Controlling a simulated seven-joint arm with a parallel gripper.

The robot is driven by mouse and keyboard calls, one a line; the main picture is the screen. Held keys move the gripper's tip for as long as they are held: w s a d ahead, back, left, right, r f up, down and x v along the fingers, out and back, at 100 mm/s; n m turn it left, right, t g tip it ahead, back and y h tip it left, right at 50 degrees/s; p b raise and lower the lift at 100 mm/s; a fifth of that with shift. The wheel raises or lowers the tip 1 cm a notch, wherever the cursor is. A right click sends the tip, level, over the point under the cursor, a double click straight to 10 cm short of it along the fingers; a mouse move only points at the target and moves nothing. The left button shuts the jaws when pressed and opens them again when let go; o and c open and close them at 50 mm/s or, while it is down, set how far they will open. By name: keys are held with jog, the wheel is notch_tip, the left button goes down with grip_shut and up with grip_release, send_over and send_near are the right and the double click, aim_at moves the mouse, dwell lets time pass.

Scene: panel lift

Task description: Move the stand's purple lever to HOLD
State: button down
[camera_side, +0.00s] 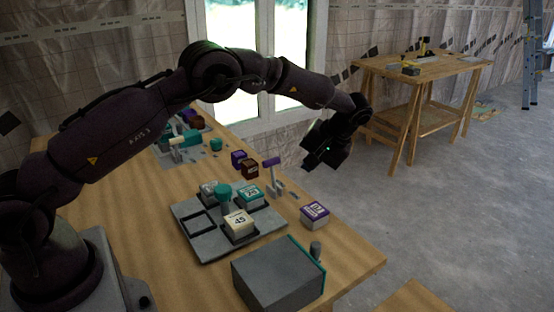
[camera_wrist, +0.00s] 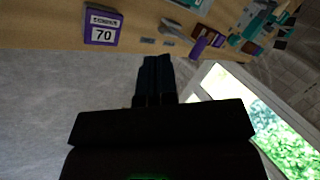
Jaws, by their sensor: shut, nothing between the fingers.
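The stand's lever has a purple handle (camera_side: 272,162) on a pale grey arm and base (camera_side: 278,189), near the table's far edge. In the wrist view the purple handle (camera_wrist: 199,46) is at the upper right, with its grey arm (camera_wrist: 175,31) running left. Small grey plates (camera_wrist: 147,40) lie by the base; no HOLD marking is readable. My gripper (camera_side: 308,166) hangs beyond the table's edge, right of the lever and apart from it. In the wrist view its fingers (camera_wrist: 155,62) are together and empty.
A purple block (camera_side: 315,214) marked 70 sits right of the stand. A grey tray (camera_side: 190,246) holds several blocks, and a grey box (camera_side: 278,275) stands in front. Purple and brown blocks (camera_side: 245,163) are left of the lever. The space beyond the table edge is free.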

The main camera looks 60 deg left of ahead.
jog(key=m+y, duration=0.3)
jog(key=m+t+y, duration=0.2)
jog(key=m+t, duration=0.1)
jog(key=m, duration=0.1)
send_near(272, 160)
jog(key=x, duration=0.4)
jog(key=f+x, duration=0.1)
jog(key=x, duration=0.1)
jog(key=shift+d+f, duration=0.15)
jog(key=shift+d, duration=0.05)
jog(key=shift+w+a+f, duration=0.1)
jog(key=shift+a+f, duration=0.05)
jog(key=shift+a, duration=0.3)
jog(key=shift+a+h, duration=0.9)
jog(key=shift+a, duration=0.1)
jog(key=shift+a+h, duration=0.3)
jog(key=shift+a, duration=0.4)
